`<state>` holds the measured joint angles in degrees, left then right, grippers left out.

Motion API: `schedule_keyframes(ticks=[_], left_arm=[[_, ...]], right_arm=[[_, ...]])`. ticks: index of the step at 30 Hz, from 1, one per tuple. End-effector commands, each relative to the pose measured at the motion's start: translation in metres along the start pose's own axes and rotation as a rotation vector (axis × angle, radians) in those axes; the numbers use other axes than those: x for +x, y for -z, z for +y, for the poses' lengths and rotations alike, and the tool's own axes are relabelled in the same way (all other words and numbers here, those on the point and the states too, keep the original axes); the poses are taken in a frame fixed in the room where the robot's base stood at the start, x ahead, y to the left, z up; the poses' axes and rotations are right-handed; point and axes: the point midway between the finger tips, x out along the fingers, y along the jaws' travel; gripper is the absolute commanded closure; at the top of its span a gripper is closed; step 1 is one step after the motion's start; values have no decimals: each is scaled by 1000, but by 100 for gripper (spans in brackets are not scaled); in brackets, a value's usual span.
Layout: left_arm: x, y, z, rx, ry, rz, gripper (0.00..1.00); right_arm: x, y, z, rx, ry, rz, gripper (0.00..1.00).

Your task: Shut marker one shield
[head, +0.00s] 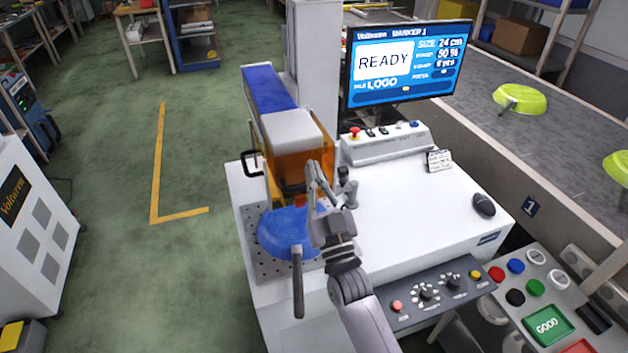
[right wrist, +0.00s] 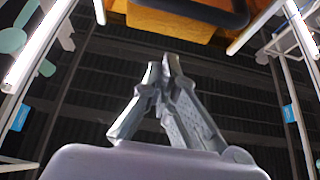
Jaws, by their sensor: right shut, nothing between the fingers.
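The marker one shield (head: 281,150) is an orange see-through cover around the marking head, with a black handle (head: 251,166) on its left side. Its lower edge hangs above a blue pan (head: 282,232) that lies on a perforated plate, handle toward the front. My right gripper (head: 314,172) is shut and empty, in front of the shield's right part and above the pan's right side. In the right wrist view the shut fingers (right wrist: 165,68) point up toward the orange shield (right wrist: 170,22) and a dark bar, apart from both in the picture. My left gripper is out of view.
The screen (head: 405,62) reads MARKER 1 and READY. A control box (head: 388,145) with a red button, a mouse (head: 484,205) and a small card share the white table. Green pans (head: 521,97) lie on the conveyor at right. A button panel (head: 432,292) is at the front.

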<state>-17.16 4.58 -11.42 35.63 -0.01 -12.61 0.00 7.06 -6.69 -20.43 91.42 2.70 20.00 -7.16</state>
Motion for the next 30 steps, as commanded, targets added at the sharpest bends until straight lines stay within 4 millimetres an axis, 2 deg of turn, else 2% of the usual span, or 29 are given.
schedule_keyframes(ticks=[1, 6, 21, 26, 30], left_arm=[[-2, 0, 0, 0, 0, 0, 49], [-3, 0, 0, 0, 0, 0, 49], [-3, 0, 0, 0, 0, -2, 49], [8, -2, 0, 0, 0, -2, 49], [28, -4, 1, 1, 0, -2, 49]], right_arm=[[-7, -14, 0, -1, 1, -16, 100], [-12, -28, 0, 0, 1, -12, 100], [-16, -35, 0, -1, 1, -10, 100], [-22, -46, 0, -1, 1, -11, 100], [-34, -67, 0, -1, 1, -12, 100]])
